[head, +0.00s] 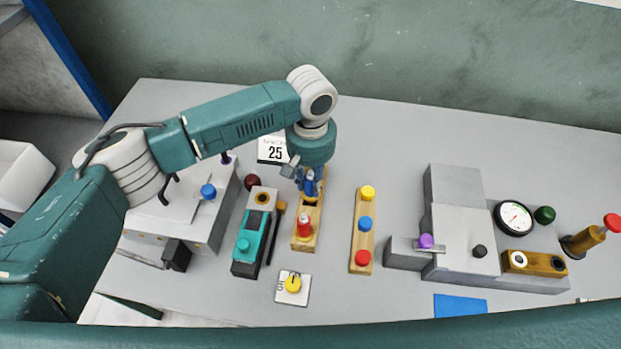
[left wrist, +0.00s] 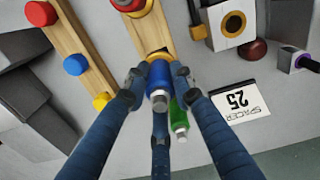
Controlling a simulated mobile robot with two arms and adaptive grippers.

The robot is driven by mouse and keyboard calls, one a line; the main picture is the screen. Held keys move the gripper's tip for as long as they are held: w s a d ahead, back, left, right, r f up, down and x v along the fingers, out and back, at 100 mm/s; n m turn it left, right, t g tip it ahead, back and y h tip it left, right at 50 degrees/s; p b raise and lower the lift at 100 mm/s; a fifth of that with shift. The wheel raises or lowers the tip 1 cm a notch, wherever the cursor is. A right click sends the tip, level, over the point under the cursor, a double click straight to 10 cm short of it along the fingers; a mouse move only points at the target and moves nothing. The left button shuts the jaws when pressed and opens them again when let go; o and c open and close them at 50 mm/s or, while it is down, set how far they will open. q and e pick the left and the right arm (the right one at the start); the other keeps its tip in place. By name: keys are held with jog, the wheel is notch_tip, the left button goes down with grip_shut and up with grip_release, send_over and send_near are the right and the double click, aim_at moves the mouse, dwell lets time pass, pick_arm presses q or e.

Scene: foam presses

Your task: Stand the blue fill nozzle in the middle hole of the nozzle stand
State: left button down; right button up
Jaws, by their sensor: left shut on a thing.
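The blue fill nozzle (head: 310,186) is held in my left gripper (head: 307,176), over the wooden nozzle stand (head: 304,240). In the left wrist view the fingers (left wrist: 155,85) close around the blue nozzle (left wrist: 160,76), which lines up with the stretch of stand (left wrist: 150,35) between a red nozzle and a green one. The red nozzle (head: 304,222) stands near the stand's front end. The green nozzle (left wrist: 180,118) shows beside the fingers, in the wrist view only. My right gripper is out of view.
A wooden strip with yellow, blue and red knobs (head: 364,224) lies right of the stand. A teal device (head: 253,240) and a dark slim tool (head: 276,232) are close on its left. A card marked 25 (head: 272,150) lies behind. A yellow knob plate (head: 292,286) is in front.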

aim_at(310, 189)
pick_arm(q)
jog(key=shift+f+b, duration=0.45)
jog(key=shift+f, duration=1.05)
jog(key=c, duration=1.4)
grip_release()
jog(key=shift+r, duration=0.1)
notch_tip(310, 189, up, 12)
jog(key=shift+f, duration=0.1)
